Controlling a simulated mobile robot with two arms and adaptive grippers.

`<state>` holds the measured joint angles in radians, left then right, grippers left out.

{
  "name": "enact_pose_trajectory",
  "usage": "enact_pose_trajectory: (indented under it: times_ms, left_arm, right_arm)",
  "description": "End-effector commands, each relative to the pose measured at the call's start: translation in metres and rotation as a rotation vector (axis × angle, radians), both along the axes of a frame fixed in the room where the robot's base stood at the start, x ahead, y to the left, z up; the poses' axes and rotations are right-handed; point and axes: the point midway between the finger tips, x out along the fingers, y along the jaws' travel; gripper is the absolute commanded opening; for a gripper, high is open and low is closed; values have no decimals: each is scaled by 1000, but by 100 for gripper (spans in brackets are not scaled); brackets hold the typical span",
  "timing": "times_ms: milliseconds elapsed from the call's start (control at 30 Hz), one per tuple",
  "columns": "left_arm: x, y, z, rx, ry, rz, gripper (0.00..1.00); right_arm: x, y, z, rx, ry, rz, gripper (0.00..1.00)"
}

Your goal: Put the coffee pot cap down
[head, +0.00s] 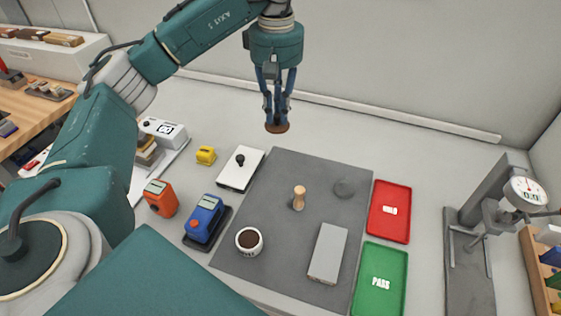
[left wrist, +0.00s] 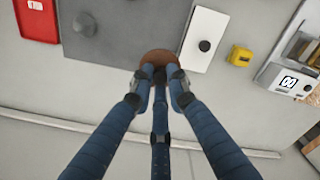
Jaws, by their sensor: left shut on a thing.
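My left gripper (head: 277,108) hangs pointing down at the upper middle of the head view, shut on a brown round cap (head: 277,128). The cap is held level, in the air near the far edge of the grey mat (head: 262,205). In the left wrist view, the fingers (left wrist: 160,76) close around the top of the cap (left wrist: 158,56), and they hide part of it. I cannot make out a coffee pot for certain. My right gripper is not in view.
Red (head: 390,230) and green (head: 364,290) trays lie right. A white plate (head: 240,172) lies left. The far table strip is clear.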

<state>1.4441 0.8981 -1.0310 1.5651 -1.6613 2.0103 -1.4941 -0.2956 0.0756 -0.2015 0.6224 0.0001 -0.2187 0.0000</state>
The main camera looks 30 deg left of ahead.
Motion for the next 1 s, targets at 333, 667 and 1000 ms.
enact_pose_trajectory:
  times_ms: [333, 667, 1000]
  left_arm:
    - [-2, 0, -86, 0, 7, 0, 8]
    - [0, 0, -124, 0, 0, -2, 8]
    - [0, 0, -161, 0, 0, -1, 8]
  right_arm:
    - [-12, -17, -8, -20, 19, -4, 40]
    - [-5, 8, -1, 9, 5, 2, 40]
    - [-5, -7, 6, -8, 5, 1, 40]
